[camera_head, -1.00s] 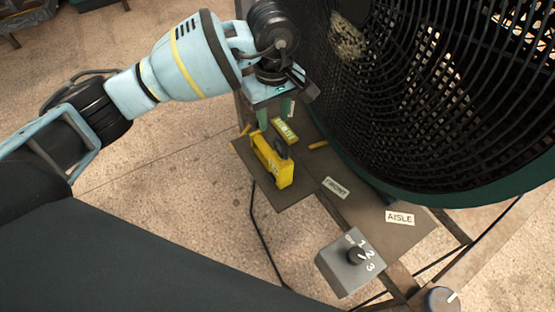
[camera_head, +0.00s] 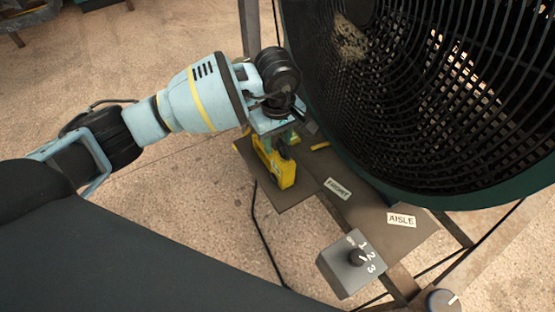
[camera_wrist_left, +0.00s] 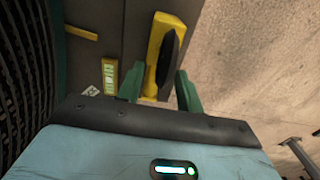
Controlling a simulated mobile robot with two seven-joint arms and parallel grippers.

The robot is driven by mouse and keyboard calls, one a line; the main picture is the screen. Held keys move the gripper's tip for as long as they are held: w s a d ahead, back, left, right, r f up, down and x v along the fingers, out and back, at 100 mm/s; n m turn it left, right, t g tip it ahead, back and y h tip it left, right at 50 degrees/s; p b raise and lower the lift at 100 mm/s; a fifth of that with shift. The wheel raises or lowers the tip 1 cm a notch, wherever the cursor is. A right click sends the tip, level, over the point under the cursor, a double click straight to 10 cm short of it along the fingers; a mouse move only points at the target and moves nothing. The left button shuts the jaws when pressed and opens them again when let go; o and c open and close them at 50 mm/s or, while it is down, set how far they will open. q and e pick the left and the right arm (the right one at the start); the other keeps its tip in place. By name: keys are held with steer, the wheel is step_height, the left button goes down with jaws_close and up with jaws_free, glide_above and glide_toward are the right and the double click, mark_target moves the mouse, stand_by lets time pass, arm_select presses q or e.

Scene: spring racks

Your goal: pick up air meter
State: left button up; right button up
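The air meter, seen as a yellow device with a dark grey part (camera_head: 283,176), stands on a brown plate beside the big fan. In the left wrist view the air meter (camera_wrist_left: 155,50) lies ahead of and between the two green fingers. My left gripper (camera_head: 277,141) is above the air meter and covers part of it in the head view. Its fingers (camera_wrist_left: 160,88) are spread apart, one on each side of the yellow body. I cannot tell whether they touch it. My right gripper is not in view.
The large black-grilled fan (camera_head: 420,90) stands close to the right of my left gripper. A grey switch box (camera_head: 350,265) and an "AISLE" label (camera_head: 401,220) are at the lower right. A small yellow-green labelled piece (camera_wrist_left: 110,76) lies beside the air meter.

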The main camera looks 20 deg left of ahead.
arm_select(q)
jaws_close()
steer(key=shift+r, duration=0.15)
stand_by(0.4)
